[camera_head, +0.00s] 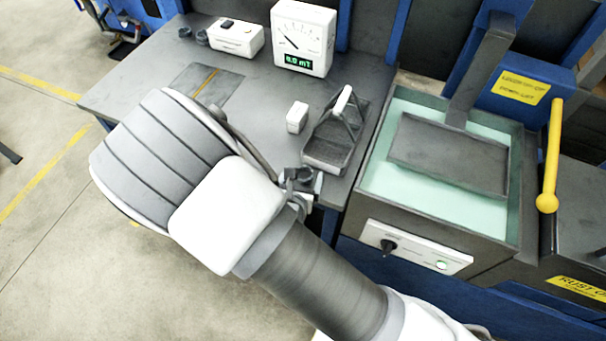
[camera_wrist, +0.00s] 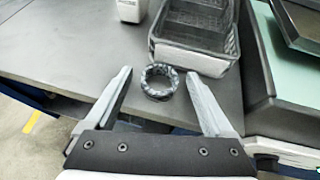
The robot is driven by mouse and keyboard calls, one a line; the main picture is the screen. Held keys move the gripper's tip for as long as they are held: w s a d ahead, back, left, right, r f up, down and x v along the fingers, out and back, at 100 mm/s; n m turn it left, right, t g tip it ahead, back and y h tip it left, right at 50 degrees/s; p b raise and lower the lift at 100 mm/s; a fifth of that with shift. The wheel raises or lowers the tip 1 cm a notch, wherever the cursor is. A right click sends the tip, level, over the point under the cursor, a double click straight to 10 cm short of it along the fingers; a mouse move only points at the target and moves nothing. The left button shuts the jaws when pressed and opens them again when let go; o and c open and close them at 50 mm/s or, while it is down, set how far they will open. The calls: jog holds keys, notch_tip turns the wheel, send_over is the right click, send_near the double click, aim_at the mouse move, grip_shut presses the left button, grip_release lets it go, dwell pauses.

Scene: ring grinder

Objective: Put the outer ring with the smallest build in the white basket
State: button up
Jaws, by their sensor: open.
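A dark, mottled ring (camera_wrist: 159,81) lies flat near the front edge of the grey table in the wrist view. My gripper (camera_wrist: 160,76) is open, with one finger on each side of the ring in the picture. I cannot tell how high the fingers are, and they do not appear to touch it. A dark grey basket (camera_wrist: 192,61) stands just behind the ring. In the head view this basket (camera_head: 326,157) has a raised handle with a pale grip. No clearly white basket shows. My arm hides part of the table.
A white block (camera_head: 297,117) stands left of the basket. A meter (camera_head: 303,38) and a white box (camera_head: 236,37) stand at the back, with small dark round pieces (camera_head: 202,37) beside the box. A tank of pale green liquid (camera_head: 400,190) borders the table on the right.

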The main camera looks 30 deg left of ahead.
jog(key=v, duration=1.2)
jog(key=shift+r, duration=0.1)
